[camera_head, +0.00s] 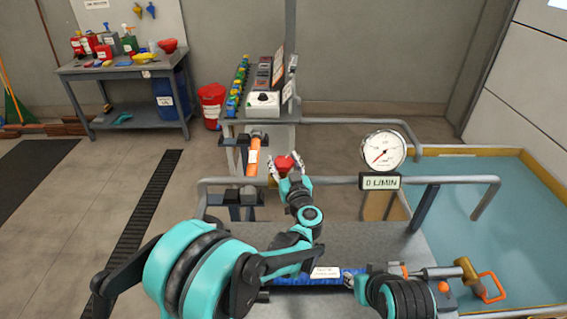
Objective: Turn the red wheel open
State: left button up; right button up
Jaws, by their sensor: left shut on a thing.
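The red wheel (284,162) is small in the head view, beyond the grey rail and right of the orange cylinder. My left gripper (286,166) reaches forward to it, with one pale finger on each side, and is shut on it. The gripper hides the wheel's lower part and its mount. My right arm shows at the bottom right. A pale tip of my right gripper (349,281) shows beside the blue bar, but the arm covers most of it, so its jaws cannot be made out.
A round gauge (384,150) stands above a readout (380,181) showing 0 L/MIN. A grey pipe rail (440,180) crosses near the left forearm. An orange cylinder (254,156) stands left of the wheel.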

aim_at(291, 166)
pick_arm(q)
jog(key=n+g+y, duration=0.2)
jog(key=n+y, duration=0.1)
jog(key=y, duration=0.1)
jog(key=n+g+y, duration=0.2)
jog(key=n+y, duration=0.1)
jog(key=y, duration=0.1)
jog(key=shift+g+y, duration=0.3)
jog(key=shift+g, duration=0.1)
jog(key=o, duration=1.2)
jog(key=shift+w, duration=0.1)
jog(key=v, duration=0.7)
jog(key=shift+s+d, duration=0.15)
jog(key=shift+s, duration=0.05)
